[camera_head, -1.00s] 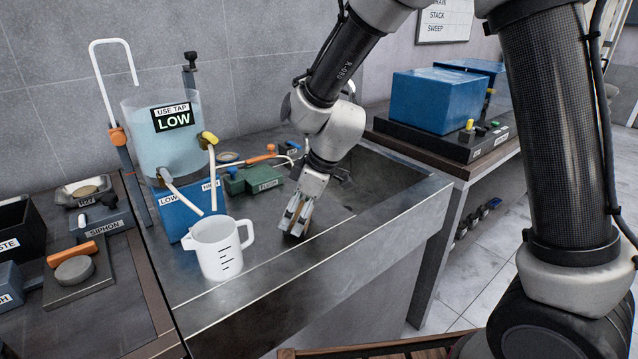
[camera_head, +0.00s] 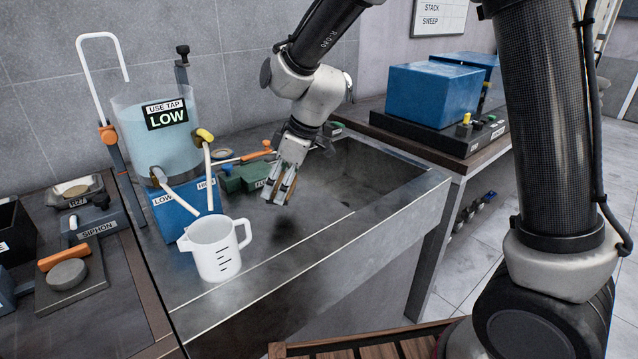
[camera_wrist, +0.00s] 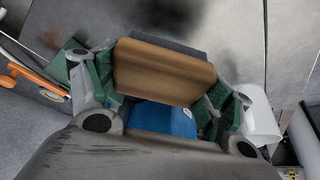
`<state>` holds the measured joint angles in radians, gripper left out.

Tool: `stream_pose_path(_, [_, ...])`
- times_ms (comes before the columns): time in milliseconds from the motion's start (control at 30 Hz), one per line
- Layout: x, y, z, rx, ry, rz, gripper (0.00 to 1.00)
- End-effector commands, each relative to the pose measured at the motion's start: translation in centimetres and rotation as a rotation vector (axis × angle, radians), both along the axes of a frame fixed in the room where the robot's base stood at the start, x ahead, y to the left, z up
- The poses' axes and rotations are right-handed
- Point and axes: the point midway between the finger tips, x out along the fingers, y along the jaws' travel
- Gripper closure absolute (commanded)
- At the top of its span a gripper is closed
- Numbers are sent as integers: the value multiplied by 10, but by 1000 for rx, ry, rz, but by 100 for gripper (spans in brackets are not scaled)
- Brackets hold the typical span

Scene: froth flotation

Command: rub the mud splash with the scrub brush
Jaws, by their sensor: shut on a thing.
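My gripper (camera_head: 279,190) is shut on the scrub brush, over the steel counter left of the sink basin. In the wrist view the brush (camera_wrist: 163,72) is a brown block with dark grey bristles along its far side, held between the green-padded fingers. The brush is mostly hidden by the fingers in the head view. A dark, soft-edged smudge (camera_head: 284,228) lies on the counter below the gripper, and looks like the mud splash, though shadow may add to it. Dark patches (camera_wrist: 175,12) also show beyond the brush in the wrist view. The brush appears raised clear of the counter.
A white measuring jug (camera_head: 216,250) stands just left of the smudge. Behind it are a blue block (camera_head: 180,217), a clear tank (camera_head: 160,140) with taps, and a green block (camera_head: 243,178). The sink basin (camera_head: 372,172) is open to the right. The counter's front strip is clear.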

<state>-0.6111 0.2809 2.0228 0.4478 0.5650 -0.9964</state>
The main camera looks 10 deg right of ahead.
Motion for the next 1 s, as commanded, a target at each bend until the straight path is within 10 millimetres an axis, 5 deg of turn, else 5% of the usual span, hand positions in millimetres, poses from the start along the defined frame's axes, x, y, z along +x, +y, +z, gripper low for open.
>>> stream_pose_path(400, [6,-5,36,1,-1,-6,46])
stream_pose_path(1000, [6,-6,38,0,-1,-9,46])
